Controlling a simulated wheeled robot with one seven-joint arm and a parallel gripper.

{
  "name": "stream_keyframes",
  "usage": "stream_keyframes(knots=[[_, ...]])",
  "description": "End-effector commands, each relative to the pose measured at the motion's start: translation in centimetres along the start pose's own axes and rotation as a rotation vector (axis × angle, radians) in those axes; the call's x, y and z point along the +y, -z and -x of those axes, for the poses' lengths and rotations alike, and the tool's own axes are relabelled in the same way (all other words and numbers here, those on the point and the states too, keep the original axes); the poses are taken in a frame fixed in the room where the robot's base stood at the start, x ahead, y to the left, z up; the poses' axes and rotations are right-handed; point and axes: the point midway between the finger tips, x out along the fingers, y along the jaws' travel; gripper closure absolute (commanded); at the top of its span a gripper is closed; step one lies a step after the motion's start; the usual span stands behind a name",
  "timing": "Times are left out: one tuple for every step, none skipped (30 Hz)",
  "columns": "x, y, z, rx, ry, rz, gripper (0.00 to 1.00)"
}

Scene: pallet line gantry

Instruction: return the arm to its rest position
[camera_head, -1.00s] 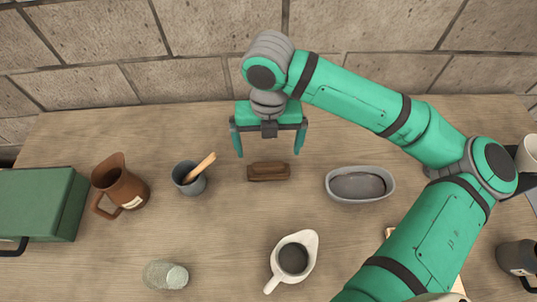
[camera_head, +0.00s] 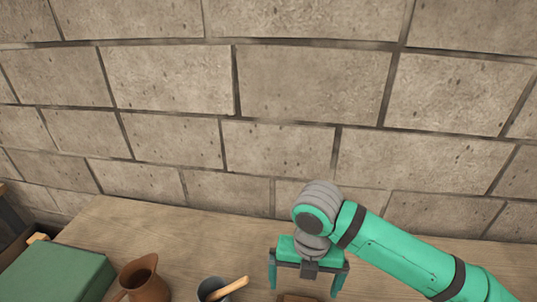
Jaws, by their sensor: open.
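My green arm (camera_head: 415,262) reaches in from the lower right over the wooden table. My gripper (camera_head: 307,286) is open, with its two fingers pointing down and apart. The lower part of the arm is out of the picture.
A brown jug (camera_head: 146,281) and a grey cup (camera_head: 211,287) holding a wooden-handled tool (camera_head: 229,288) stand left of my gripper. A green box (camera_head: 57,276) is at the lower left. A stone block wall (camera_head: 290,80) rises behind the table (camera_head: 195,238).

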Motion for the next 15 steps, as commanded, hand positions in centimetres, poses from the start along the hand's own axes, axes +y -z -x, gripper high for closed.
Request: stream_keyframes(knots=[[-0.1,0.1,-0.9,0.002,0.001,0.000,0.00],[0.0,0.1,-1.4,0.002,0.001,0.000,0.00],[0.0,0.0,-2.1,0.002,0.001,0.000,0.00],[0.0,0.1,-2.6,0.002,0.001,0.000,0.00],[0.0,0.1,-3.1,0.002,0.001,0.000,0.00],[0.0,0.0,-3.8,0.002,0.000,-0.001,0.00],[0.0,0.1,-4.3,0.002,0.000,-0.001,0.00],[0.0,0.1,-4.8,0.003,0.000,-0.001,0.00],[0.0,0.1,-5.5,0.002,0.000,-0.001,0.00],[0.0,0.1,-6.0,0.002,0.000,-0.001,0.00],[0.0,0.1,-6.5,0.002,0.000,-0.001,0.00],[0.0,0.1,-7.0,0.001,0.001,-0.001,0.00],[0.0,0.1,-7.5,0.002,0.001,0.000,0.00],[0.0,0.1,-7.8,0.001,0.000,0.000,0.00],[0.0,0.1,-8.3,0.001,-0.001,0.000,0.00]])
